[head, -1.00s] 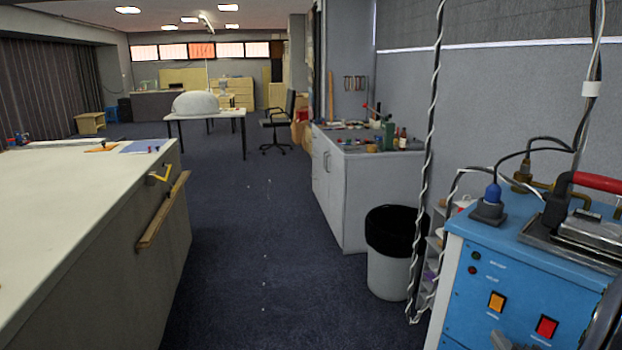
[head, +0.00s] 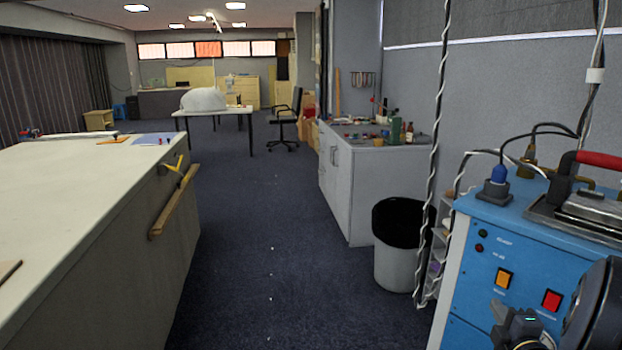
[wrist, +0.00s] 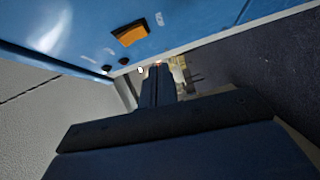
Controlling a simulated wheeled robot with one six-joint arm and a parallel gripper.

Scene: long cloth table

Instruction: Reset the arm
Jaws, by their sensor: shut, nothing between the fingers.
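My gripper (wrist: 157,84) shows in the wrist view, its dark fingers together and nothing between them. It is close to the front of a blue machine, whose panel (wrist: 210,30) with an orange switch (wrist: 130,33) fills the top of that view. In the head view, dark parts of my arm (head: 590,310) show at the lower right corner, in front of the blue machine (head: 475,270).
A long pale table (head: 75,190) stands on the left with a wooden rail (head: 172,205) along its end. A black-and-white bin (head: 397,262) and a cluttered grey cabinet (head: 370,185) stand right of centre. Cables (head: 440,150) hang by the machine. The carpet aisle (head: 255,240) between is clear.

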